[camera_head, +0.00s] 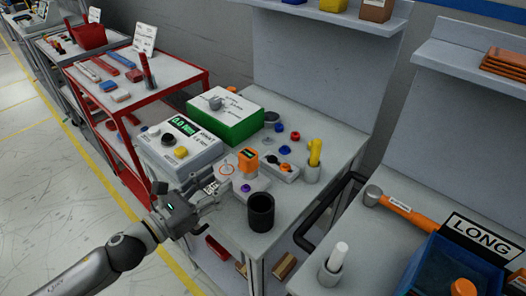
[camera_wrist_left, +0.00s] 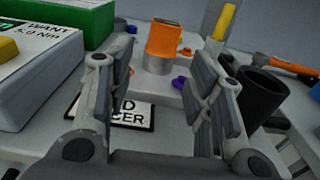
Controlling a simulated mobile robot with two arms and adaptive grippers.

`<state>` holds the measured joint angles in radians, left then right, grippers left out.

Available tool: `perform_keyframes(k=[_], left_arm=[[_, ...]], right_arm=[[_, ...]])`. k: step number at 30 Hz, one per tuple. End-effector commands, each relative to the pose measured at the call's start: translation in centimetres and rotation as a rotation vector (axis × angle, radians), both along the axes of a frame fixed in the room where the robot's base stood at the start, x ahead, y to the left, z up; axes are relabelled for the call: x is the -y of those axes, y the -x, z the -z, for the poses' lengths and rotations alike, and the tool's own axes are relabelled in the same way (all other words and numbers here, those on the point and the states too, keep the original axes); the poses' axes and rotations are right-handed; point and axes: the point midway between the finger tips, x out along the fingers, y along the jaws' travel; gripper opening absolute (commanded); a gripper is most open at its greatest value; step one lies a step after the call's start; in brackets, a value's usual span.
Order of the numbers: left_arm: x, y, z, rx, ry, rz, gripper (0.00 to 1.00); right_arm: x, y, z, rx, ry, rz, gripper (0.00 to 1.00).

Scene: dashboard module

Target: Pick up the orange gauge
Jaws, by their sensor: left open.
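The orange gauge (camera_head: 248,160) stands upright on the grey bench in the head view, with a dark display near its top and a grey metal lower part. It also shows in the left wrist view (camera_wrist_left: 164,42), ahead of and between the fingers. My left gripper (camera_head: 222,187) reaches in from the left at the bench's front edge, short of the gauge. In the left wrist view the left gripper (camera_wrist_left: 163,95) has its fingers wide apart with nothing between them. A black and white label plate (camera_wrist_left: 118,112) lies beyond and below the fingers. My right gripper is not in view.
A black cup (camera_head: 261,212) stands right of the left gripper. A white box with a green display (camera_head: 182,127) and a green-sided box (camera_head: 240,122) stand left and behind. A holder with a yellow-handled tool (camera_head: 313,165) is to the right. Small colored knobs lie behind the gauge.

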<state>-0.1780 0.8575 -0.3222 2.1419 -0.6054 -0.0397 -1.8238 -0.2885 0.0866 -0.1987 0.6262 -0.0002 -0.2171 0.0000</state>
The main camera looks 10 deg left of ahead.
Motion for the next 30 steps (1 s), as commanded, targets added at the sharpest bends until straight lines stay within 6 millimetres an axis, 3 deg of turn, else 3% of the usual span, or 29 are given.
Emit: perform_keyframes(k=[7, 14, 23, 30], left_arm=[[0.8, -1.1, -0.4, 0.007, -0.002, 0.003, 0.48], [2.4, -3.5, -0.4, 0.006, -0.001, 0.001, 0.48], [3.5, -5.0, -0.4, 0.005, -0.002, 0.002, 0.48], [5.5, -7.6, -0.9, 0.006, -0.001, 0.002, 0.48]], right_arm=[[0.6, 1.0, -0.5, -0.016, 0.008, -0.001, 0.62], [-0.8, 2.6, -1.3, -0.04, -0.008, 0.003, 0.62], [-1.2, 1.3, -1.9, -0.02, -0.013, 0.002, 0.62], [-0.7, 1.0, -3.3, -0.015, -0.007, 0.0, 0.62]])
